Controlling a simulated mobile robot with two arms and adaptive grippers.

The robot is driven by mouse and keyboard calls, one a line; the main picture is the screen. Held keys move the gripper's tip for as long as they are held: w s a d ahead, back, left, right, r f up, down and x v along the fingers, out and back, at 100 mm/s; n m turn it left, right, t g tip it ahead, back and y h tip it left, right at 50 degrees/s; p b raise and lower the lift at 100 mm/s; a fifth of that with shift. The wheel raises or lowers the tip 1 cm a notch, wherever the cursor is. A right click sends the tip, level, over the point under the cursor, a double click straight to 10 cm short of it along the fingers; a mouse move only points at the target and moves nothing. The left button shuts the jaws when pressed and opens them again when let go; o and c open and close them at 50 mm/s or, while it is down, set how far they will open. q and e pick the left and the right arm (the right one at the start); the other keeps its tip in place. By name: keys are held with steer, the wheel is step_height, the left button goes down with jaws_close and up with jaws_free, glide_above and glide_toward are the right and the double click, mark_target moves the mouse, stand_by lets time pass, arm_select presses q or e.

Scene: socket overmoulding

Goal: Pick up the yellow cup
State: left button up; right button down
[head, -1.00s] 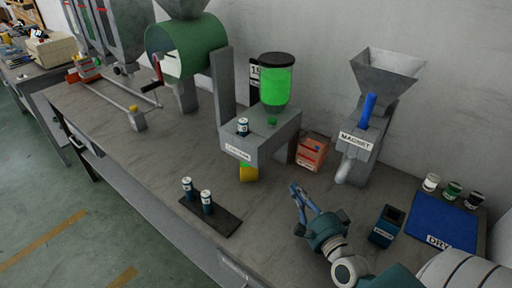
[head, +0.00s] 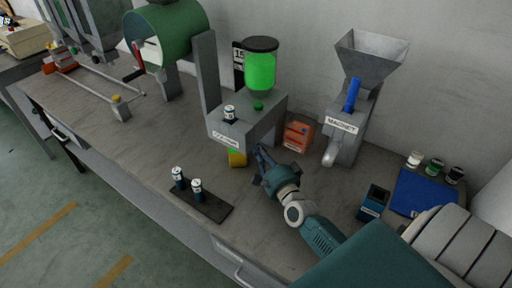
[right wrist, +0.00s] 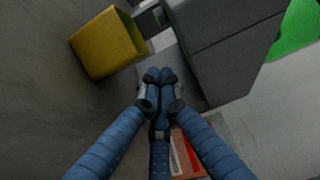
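The yellow cup (head: 237,158) stands on the bench under the front of the grey dispenser machine (head: 246,124). Its upper part is partly hidden by the machine. In the right wrist view the yellow cup (right wrist: 107,43) is at upper left, with its open end turned to the right. My right gripper (head: 262,153) is just right of the cup in the head view, apart from it. In the right wrist view its blue fingers (right wrist: 159,76) have their tips together with nothing between them. My left gripper is not in view.
A dark tray (head: 213,207) with two small cans lies in front of the machine. An orange box (head: 297,135) and the magnet machine (head: 346,131) stand to the right. A dark blue device (head: 373,203) and a blue mat (head: 423,195) are farther right. The front-left bench is clear.

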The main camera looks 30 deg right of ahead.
steer(key=shift+a, duration=0.35)
steer(key=shift+w+a, duration=0.1)
steer(key=shift+w, duration=0.05)
steer(key=shift+f, duration=0.1)
steer(key=w+a, duration=0.2)
steer(key=a, duration=0.2)
steer(key=w+a+p, duration=0.1)
steer(key=w+a, duration=0.1)
steer(key=a, duration=0.3)
steer(key=w+a, duration=0.2)
steer(key=a, duration=0.3)
steer(key=shift+a, duration=0.2)
steer(key=shift+d, duration=0.1)
